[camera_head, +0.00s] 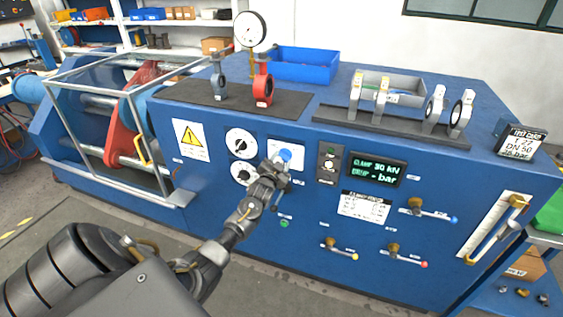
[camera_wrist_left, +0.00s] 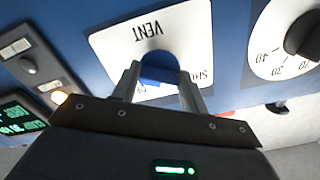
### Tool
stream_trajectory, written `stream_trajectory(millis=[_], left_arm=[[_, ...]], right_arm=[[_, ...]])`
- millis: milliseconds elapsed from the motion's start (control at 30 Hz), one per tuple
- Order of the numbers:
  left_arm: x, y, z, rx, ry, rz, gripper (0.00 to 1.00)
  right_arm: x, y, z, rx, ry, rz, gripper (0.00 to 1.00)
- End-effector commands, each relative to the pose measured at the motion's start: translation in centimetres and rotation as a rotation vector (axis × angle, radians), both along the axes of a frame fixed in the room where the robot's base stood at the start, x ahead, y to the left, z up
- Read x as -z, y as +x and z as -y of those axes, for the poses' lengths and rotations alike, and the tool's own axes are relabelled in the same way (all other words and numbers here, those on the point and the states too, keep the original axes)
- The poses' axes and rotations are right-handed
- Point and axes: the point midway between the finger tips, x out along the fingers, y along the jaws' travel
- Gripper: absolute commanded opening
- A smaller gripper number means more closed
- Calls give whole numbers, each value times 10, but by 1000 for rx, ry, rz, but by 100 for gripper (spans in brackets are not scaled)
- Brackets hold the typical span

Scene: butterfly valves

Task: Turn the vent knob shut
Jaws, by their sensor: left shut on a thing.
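The vent knob is a small blue knob (camera_head: 285,155) on a white label plate on the blue front panel of the bench. In the left wrist view the knob (camera_wrist_left: 158,68) sits under the upside-down word VENT, between two grey fingers. My left gripper (camera_head: 277,162) reaches the panel from the lower left. In the left wrist view the left gripper (camera_wrist_left: 158,84) is shut on the knob. The rest of the label is partly hidden by the fingers. My right gripper is in neither view.
Two dials (camera_head: 241,143) sit left of the knob. A small switch box (camera_head: 328,163) and a green-lit display (camera_head: 376,169) are to its right. Lever valves (camera_head: 393,248) are lower right. A pressure gauge (camera_head: 250,29) stands above on the bench top.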

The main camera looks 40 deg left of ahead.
Motion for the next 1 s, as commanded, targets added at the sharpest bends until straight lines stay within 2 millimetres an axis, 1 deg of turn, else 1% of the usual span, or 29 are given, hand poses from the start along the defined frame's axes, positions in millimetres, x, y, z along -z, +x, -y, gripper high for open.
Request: stream_trajectory(millis=[300,333,500,833,967,1000], left_arm=[[1,0,1,1,-5,-1,21],[1,0,1,1,-5,-1,45],[1,0,1,0,-3,0,65],[1,-3,1,1,-2,0,65],[2,-16,6,0,-1,-1,65],[3,-23,8,1,-1,0,65]], right_arm=[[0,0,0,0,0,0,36],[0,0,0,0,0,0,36],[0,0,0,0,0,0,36],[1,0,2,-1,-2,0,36],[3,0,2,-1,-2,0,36],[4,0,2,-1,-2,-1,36]])
